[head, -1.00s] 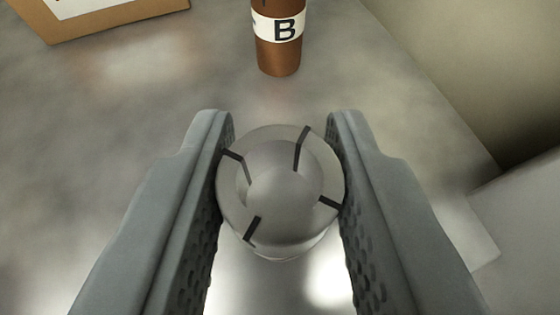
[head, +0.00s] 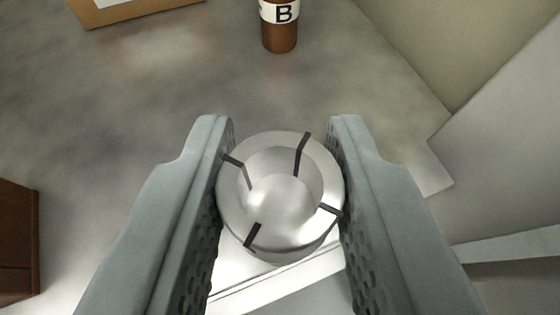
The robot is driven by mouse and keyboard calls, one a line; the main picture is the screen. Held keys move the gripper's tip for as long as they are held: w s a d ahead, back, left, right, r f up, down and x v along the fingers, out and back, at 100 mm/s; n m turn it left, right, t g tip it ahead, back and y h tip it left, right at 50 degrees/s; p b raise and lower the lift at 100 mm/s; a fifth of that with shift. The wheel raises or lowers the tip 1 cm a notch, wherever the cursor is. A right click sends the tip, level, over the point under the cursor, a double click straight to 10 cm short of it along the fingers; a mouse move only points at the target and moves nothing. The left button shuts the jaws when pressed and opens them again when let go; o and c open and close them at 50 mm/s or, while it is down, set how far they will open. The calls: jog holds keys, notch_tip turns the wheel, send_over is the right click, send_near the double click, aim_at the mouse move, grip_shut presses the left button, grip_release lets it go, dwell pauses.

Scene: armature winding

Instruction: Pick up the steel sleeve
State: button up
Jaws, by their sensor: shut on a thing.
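The steel sleeve (head: 280,230) is a round, shiny metal cylinder with a recessed top and several dark slots across its rim. It sits between the two grey fingers of my gripper (head: 281,185) in the head view. Both fingers touch its sides, so my gripper is shut on it. I look down on its top, and its lower end is mostly hidden. It appears held above the grey surface (head: 150,120), though the exact height is hard to tell.
A brown bottle with a white label marked B (head: 280,35) stands ahead. A tan-framed box (head: 140,10) is at the upper left, and a dark brown block (head: 17,240) at the left edge. A pale wall (head: 440,45) and light panels (head: 500,160) bound the right.

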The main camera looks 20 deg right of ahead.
jog(key=s+a, duration=0.4)
jog(key=s, duration=0.8)
jog(key=shift+a, duration=0.25)
